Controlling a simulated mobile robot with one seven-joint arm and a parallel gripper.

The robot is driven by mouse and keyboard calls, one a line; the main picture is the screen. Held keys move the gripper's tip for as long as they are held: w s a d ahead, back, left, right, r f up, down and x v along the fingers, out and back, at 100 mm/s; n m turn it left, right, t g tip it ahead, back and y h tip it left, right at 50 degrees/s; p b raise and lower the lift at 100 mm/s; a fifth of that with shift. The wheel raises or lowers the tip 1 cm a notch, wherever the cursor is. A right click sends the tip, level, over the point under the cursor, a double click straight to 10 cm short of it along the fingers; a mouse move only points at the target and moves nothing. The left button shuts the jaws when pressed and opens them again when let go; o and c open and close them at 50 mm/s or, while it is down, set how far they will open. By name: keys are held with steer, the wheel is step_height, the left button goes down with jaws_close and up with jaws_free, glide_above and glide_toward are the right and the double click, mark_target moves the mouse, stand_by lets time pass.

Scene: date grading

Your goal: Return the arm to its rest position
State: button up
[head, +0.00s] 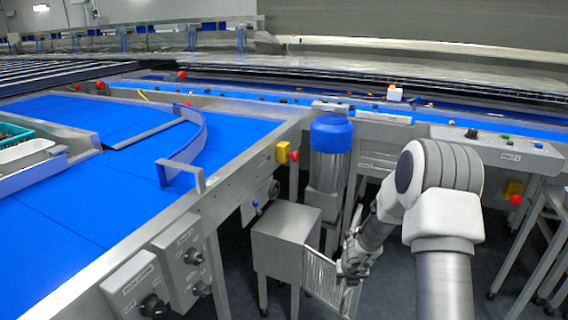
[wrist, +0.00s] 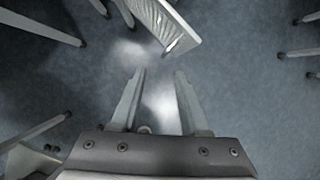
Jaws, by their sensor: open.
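My gripper (wrist: 158,82) shows in the wrist view with its two fingers apart and nothing between them. It points down toward the bare grey floor (wrist: 225,75). In the head view my arm is folded and reaches down at the lower right, with my gripper (head: 350,268) low beside a slanted metal panel (head: 321,276). The panel appears partly behind the gripper; I cannot tell whether they touch. A similar ridged metal piece (wrist: 166,22) lies beyond the fingertips in the wrist view, apart from them.
A wide blue conveyor (head: 80,205) with a metal side frame fills the left. A narrower blue belt (head: 270,98) with small dark items runs across the back. A blue-topped motor (head: 331,134), a steel box (head: 286,236) and a control panel (head: 497,151) stand near my arm.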

steer(key=s+a+r+n+t+y, duration=0.1)
steer(key=s+a+r+n, duration=0.1)
steer(key=a+r+n, duration=0.5)
steer(key=s+r+n+y, duration=0.15)
steer(key=r+n, duration=0.35)
steer(key=r, duration=0.5)
steer(key=s+a+r+n+t+y, duration=0.1)
steer(key=s+a+r+n, duration=0.1)
steer(key=a+r+n, duration=0.5)
steer(key=s+d+r+n, duration=0.1)
steer(key=s+r+n, duration=0.8)
steer(key=s, duration=0.4)
steer(key=s+d+r+n+g+h, duration=0.1)
steer(key=s+d+n+h, duration=0.3)
steer(key=s+n, duration=0.75)
step_height(320, 180, up, 16)
steer(key=s+m+y+p, duration=0.1)
steer(key=m+p, duration=0.1)
steer(key=p, duration=1.5)
steer(key=shift+s+d+r, duration=0.15)
steer(key=shift+s+r, duration=0.1)
steer(key=shift+s, duration=0.05)
